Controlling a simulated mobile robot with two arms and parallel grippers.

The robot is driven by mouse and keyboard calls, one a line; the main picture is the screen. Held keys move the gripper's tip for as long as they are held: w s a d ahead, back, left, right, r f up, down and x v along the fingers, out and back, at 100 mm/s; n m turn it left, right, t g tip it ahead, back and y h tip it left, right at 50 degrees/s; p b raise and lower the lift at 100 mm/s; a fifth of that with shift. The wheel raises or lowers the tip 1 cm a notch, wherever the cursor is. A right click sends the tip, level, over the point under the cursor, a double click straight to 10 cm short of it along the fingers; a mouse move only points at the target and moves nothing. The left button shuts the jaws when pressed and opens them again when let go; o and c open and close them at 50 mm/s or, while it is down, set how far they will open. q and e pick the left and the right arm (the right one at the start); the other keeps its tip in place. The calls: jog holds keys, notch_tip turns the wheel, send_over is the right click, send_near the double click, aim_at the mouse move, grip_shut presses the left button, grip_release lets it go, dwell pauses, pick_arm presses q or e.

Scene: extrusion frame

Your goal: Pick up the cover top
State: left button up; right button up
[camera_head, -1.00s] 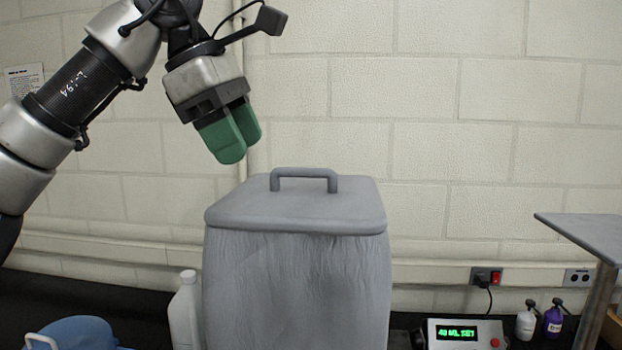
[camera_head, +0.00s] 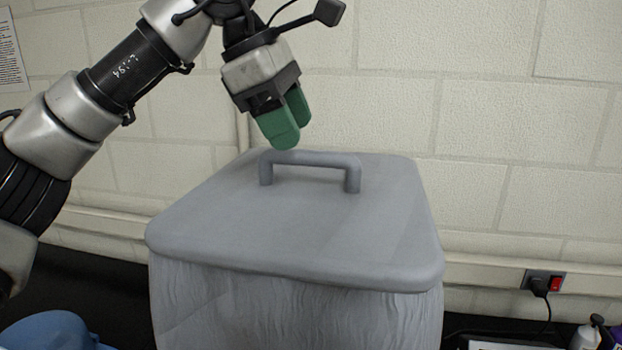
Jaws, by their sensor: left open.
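The cover top is a grey, rounded-square lid (camera_head: 300,225) with a raised bar handle (camera_head: 315,157). It sits on a tall grey container (camera_head: 300,315) in the middle of the view. My left gripper (camera_head: 287,130), with green fingers pointing down, is open and empty. In the picture it is just above the left part of the handle; whether it touches cannot be told, and I see no grip on it. My right gripper is not in view.
A pale block wall (camera_head: 500,120) stands behind the container. A blue object (camera_head: 50,332) is at the lower left.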

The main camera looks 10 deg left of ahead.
aim_at(308, 153)
pick_arm(q)
jog(key=p+x, duration=0.1)
jog(key=x, duration=0.1)
jog(key=p+x, duration=0.2)
jog(key=x, duration=0.1)
jog(key=shift+d+r, duration=0.1)
jog(key=shift+d, duration=0.1)
jog(key=shift+d+f, duration=0.15)
jog(key=shift+f, duration=0.3)
jog(key=shift+w, duration=0.1)
jog(key=c, duration=1)
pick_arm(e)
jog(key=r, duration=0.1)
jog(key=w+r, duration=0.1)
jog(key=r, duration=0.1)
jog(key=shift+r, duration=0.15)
pick_arm(q)
jog(key=shift+r+b, duration=0.4)
jog(key=shift+r, duration=0.15)
notch_tip(308, 153, up, 3)
jog(key=shift+f+b, duration=0.2)
jog(key=shift+b, duration=0.6)
jog(key=s+d+r+b, duration=0.2)
jog(key=d+r, duration=0.5)
jog(key=d, duration=0.4)
jog(key=shift+s+r, duration=0.15)
jog(key=shift+s, duration=0.4)
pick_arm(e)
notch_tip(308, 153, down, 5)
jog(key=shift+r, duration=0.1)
